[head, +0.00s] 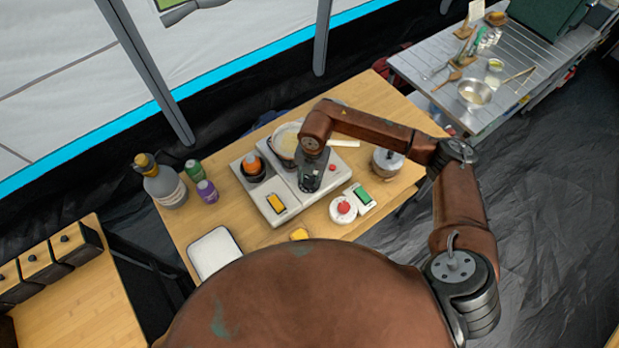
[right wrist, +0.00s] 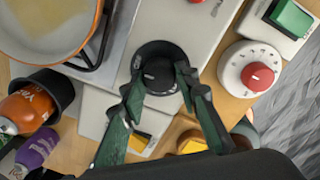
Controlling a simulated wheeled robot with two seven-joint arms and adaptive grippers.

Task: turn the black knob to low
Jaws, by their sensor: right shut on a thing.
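The black knob (right wrist: 158,74) is a round dial on the pale stove panel (right wrist: 178,22) in the right wrist view. My right gripper (right wrist: 160,84) has its two fingers on opposite sides of the knob, shut on it. In the head view the same gripper (head: 311,184) points down over the front of the stove (head: 283,186) and hides the knob. I cannot read the knob's marks or setting. My left gripper is not in view.
A pan (head: 287,136) sits on the burner behind the knob. A white dial with a red knob (head: 344,207) and a green switch (head: 363,195) stand to the right. A black cup with an orange item (head: 252,165), bottles (head: 207,191) and a yellow switch (head: 276,203) are to the left.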

